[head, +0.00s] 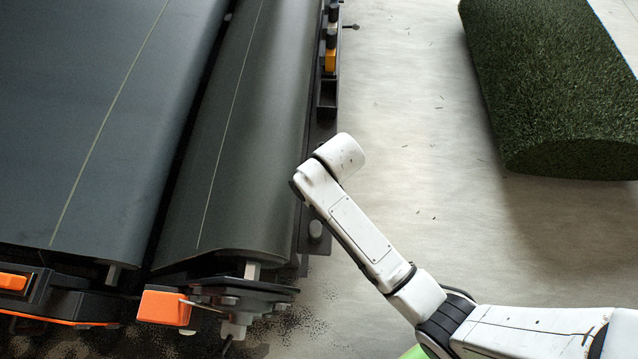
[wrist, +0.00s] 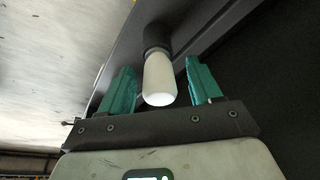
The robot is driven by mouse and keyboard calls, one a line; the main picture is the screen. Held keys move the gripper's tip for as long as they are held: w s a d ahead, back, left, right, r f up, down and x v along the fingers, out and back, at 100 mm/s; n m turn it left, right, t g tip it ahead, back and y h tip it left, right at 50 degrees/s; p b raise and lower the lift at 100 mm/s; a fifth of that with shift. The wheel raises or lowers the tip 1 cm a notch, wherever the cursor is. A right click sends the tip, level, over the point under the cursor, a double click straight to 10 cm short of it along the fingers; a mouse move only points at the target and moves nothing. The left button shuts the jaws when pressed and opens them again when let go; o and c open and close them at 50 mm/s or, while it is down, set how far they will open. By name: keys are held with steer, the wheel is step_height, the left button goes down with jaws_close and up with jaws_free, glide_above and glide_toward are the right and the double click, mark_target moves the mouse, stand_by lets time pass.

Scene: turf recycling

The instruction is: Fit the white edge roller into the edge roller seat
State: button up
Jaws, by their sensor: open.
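In the wrist view the white edge roller (wrist: 159,82) is a pale, rounded cylinder. It stands out from a dark round piece (wrist: 157,38) on the dark rail, which looks like the edge roller seat. The roller's far end meets that piece in line with it, and I cannot tell how deep it sits. My gripper (wrist: 160,66) is open, its two teal fingers on either side of the roller with gaps on both sides. The roller and gripper fingers do not show in the head view.
Large dark belts (head: 100,110) fill the left of the head view. Along the side rail are an orange and black fitting (head: 331,52) and a dark stub (head: 316,231). An orange block (head: 163,308) is at the front. A turf roll (head: 560,85) lies right; pale floor (head: 420,170) between is clear.

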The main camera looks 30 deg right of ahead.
steer(key=a+p+v, duration=0.1)
steer(key=v, duration=1)
steer(key=s+d+f+m+g, duration=0.1)
steer(key=s+d, duration=0.3)
steer(key=s, duration=0.6)
steer(key=s+d+f+m+g, duration=0.1)
steer(key=s+d, duration=0.3)
steer(key=s, duration=0.5)
steer(key=shift+s+f+h, duration=0.15)
steer(key=shift+s+h, duration=0.25)
steer(key=shift+d, duration=0.1)
steer(key=shift+c, duration=0.2)
steer(key=w+a+n+t+p, duration=0.1)
steer(key=w+a+p, duration=0.3)
steer(key=w+p, duration=0.5)
steer(key=w+a+n+t+p, duration=0.1)
steer(key=w+a+p, duration=0.2)
steer(key=w+p, duration=0.6)
steer(key=shift+y, duration=0.4)
steer(key=w+f+b, duration=0.1)
steer(key=f+b, duration=0.1)
steer(key=w+f+b, duration=0.3)
steer(key=f, duration=0.1)
steer(key=shift+w+a+f+b, duration=0.25)
steer(key=shift+a+f+b, duration=0.1)
steer(key=shift+b, duration=0.05)
steer(key=shift+b+x, duration=0.85)
steer(key=shift+b, duration=0.1)
